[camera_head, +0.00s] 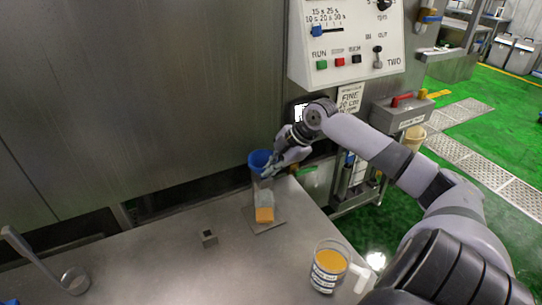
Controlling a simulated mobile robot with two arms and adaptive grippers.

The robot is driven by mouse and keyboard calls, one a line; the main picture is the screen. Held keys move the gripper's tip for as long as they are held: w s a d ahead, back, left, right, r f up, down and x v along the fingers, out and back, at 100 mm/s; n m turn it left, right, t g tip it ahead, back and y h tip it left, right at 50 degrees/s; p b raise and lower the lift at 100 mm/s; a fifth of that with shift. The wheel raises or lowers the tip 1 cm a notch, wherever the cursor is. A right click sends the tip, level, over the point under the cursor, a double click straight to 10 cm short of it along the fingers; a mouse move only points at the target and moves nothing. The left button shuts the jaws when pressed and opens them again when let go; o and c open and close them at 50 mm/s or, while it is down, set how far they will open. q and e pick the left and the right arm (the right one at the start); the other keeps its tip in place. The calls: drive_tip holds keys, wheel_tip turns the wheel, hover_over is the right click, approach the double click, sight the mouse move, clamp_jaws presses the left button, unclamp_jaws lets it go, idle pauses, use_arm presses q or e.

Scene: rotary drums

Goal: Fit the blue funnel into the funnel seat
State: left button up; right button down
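The blue funnel (258,159) is upright at the far edge of the steel table, its wide mouth facing up. My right gripper (268,171) is at the funnel's right side, with its fingers against or just in front of it. The fingertips are small and partly merge with the funnel, so I cannot tell if they are closed on it. A pale, clear-looking piece with an orange block (264,214) is just below the funnel, on a thin grey plate (267,227). I cannot tell for sure which part is the funnel seat. My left gripper is not in view.
A ladle (74,281) lies at the left. A clear mug of orange contents (328,268) stands at the front right. A control panel (347,45) is above. The table's middle is mostly clear.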

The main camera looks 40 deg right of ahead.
drive_tip(key=shift+f, duration=0.25)
drive_tip(key=c, duration=1.7)
unclamp_jaws()
drive_tip(key=v, duration=1.2)
